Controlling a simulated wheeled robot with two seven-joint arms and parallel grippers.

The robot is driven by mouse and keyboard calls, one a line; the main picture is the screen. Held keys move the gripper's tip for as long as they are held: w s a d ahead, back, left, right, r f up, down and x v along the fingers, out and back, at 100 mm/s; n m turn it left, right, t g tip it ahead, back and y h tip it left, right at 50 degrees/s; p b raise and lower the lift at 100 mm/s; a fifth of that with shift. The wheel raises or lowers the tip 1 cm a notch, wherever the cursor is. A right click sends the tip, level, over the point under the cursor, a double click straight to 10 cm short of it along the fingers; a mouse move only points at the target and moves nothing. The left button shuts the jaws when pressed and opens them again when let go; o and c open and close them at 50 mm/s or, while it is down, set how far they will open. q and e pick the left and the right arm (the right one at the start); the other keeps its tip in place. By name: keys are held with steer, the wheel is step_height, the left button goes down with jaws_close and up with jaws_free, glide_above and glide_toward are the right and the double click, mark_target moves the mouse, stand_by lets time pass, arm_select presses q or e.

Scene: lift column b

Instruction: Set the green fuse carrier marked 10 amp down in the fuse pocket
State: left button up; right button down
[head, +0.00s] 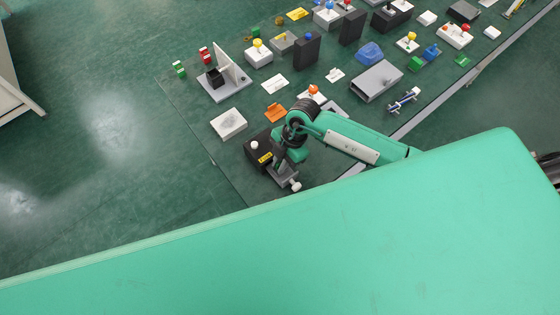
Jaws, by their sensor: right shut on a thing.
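My right arm comes in from the right, and its gripper (284,172) is low over the near left part of the bench. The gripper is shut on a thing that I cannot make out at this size. A green and white piece (179,69), which may be a fuse carrier, is at the far left edge; its marking is unreadable. Red and white pieces (205,54) are beside it. A black holder (215,78) on a grey plate with an upright panel may be the fuse pocket. My left gripper is not in view.
A black box (259,148) with a white knob and yellow label is right beside my right gripper. A white box (229,124) and an orange piece (275,112) lie near it. A grey open box (377,80) and several other fixtures crowd the bench further back.

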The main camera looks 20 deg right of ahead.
arm_select(q)
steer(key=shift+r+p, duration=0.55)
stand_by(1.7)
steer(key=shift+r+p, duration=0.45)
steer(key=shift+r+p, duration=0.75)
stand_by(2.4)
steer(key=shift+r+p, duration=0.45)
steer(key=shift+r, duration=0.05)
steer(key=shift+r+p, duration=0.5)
steer(key=shift+p, duration=0.05)
stand_by(1.1)
